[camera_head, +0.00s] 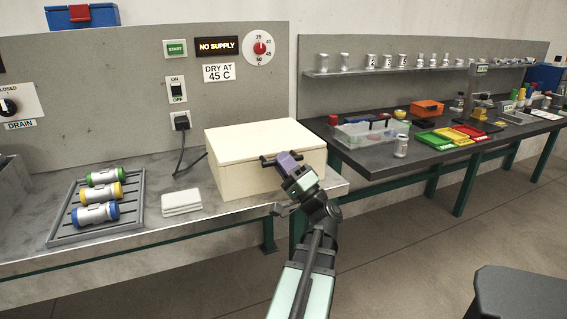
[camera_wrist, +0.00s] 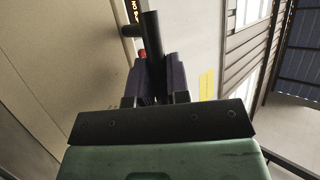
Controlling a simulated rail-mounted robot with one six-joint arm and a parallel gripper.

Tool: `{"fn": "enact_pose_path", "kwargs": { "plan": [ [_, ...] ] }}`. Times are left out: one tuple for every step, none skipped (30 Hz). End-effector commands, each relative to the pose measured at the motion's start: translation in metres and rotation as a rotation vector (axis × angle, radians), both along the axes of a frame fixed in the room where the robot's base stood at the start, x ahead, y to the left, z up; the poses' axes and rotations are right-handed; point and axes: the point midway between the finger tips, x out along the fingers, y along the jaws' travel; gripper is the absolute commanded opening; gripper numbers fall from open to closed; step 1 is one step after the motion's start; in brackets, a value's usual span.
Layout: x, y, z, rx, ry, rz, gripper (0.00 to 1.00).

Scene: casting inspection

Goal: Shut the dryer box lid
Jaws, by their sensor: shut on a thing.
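The dryer box (camera_head: 238,177) is a cream box on the bench, with a plug cable behind its left side. Its cream lid (camera_head: 262,138) lies about level over the box, with a thin seam line at the front; I cannot tell whether a small gap is left. My gripper (camera_head: 286,162) is at the front edge of the lid, its purple fingers shut on the dark lid handle (camera_head: 266,161). In the wrist view the handle (camera_wrist: 151,38) runs up between my fingers (camera_wrist: 156,80). My gripper hides part of the box front.
A grey rack (camera_head: 137,222) with three banded cylinders and a folded white cloth (camera_head: 181,203) lie left of the box. A second bench with a clear bin (camera_head: 371,132) and a metal can (camera_head: 401,146) stands to the right. The floor in front is open.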

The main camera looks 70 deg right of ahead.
Motion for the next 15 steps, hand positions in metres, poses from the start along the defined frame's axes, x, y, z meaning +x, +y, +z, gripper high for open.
{"fn": "enact_pose_path", "kwargs": {
  "plan": [
    [0.0012,-0.0020,-0.0009,0.002,0.004,-0.001,0.00],
    [0.0012,-0.0020,-0.0010,0.002,0.004,-0.002,0.00],
    [0.0012,-0.0020,-0.0010,0.002,0.004,-0.002,0.00],
    [0.0012,-0.0020,-0.0010,0.002,0.004,-0.003,0.21],
    [0.0012,-0.0020,-0.0010,0.002,0.004,-0.003,0.26],
    [0.0011,-0.0018,-0.0009,0.002,0.004,-0.003,0.32],
    [0.0010,-0.0018,-0.0009,0.001,0.004,-0.002,0.36],
    [0.0009,-0.0016,-0.0009,0.001,0.004,-0.002,0.41],
    [0.0008,-0.0014,-0.0007,0.001,0.004,-0.002,0.41],
    [0.0007,-0.0012,-0.0008,0.001,0.003,-0.001,0.41],
    [0.0007,-0.0011,-0.0007,0.001,0.003,-0.001,0.41],
    [0.0006,-0.0010,-0.0006,0.001,0.003,-0.001,0.41],
    [0.0006,-0.0010,-0.0006,0.001,0.003,-0.001,0.41],
    [0.0006,-0.0008,-0.0006,0.001,0.002,-0.001,0.41],
    [0.0000,-0.0006,-0.0013,0.000,0.002,-0.001,0.41]
  ]
}}
